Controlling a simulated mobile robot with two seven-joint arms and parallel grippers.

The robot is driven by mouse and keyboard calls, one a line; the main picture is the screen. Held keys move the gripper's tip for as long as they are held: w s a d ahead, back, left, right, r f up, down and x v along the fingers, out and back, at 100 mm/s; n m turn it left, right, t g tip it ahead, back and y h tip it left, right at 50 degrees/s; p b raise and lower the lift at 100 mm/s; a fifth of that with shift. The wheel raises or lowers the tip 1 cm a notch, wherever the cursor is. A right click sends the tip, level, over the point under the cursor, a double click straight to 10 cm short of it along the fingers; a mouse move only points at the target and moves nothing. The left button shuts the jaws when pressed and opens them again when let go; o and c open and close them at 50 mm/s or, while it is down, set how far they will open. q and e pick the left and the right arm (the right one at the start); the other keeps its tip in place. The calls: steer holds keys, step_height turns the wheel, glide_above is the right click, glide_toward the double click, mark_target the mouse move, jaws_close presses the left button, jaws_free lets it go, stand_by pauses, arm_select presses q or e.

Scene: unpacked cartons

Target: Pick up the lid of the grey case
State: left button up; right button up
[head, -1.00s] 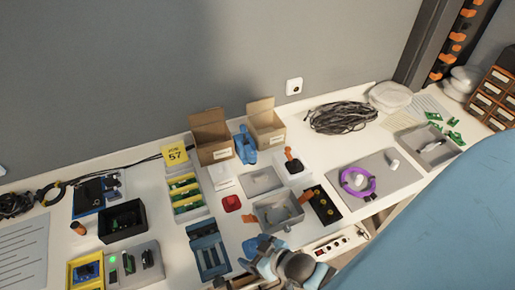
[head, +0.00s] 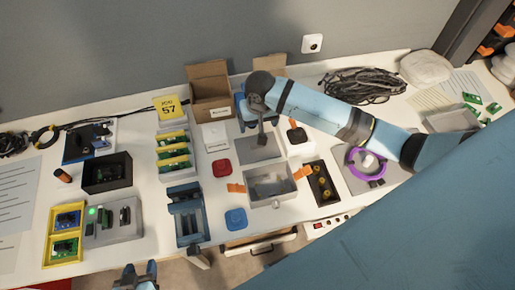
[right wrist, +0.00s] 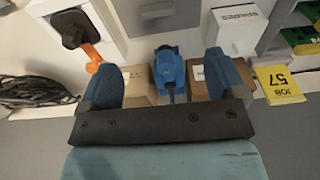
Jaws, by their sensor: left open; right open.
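The grey case (head: 262,200) stands open-topped at the middle of the table, with orange latches sticking out at its left and right sides. Its lid, a flat grey plate (head: 246,153), lies flat on the table just behind the case. My right gripper (head: 262,140) is over the lid, seen edge-on and partly covering it; I cannot tell if it touches. In the right wrist view its two blue fingers (right wrist: 165,75) are wide apart with nothing held. My left gripper (head: 140,270) is open and empty at the bottom edge, in front of the table.
A white spares box (head: 216,137) stands left of the lid and a white block (head: 300,147) right of it. Open cartons (head: 209,108) and a blue tool (right wrist: 169,68) are behind. A red box (head: 221,168) and a black tray (head: 322,185) flank the case.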

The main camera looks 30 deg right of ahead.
steer(key=f, duration=0.4)
steer(key=w+f, duration=0.1)
steer(key=f, duration=0.8)
steer(key=shift+w+d+f, duration=0.15)
steer(key=shift+w+d, duration=0.25)
steer(key=shift+c, duration=0.2)
steer(key=c, duration=1)
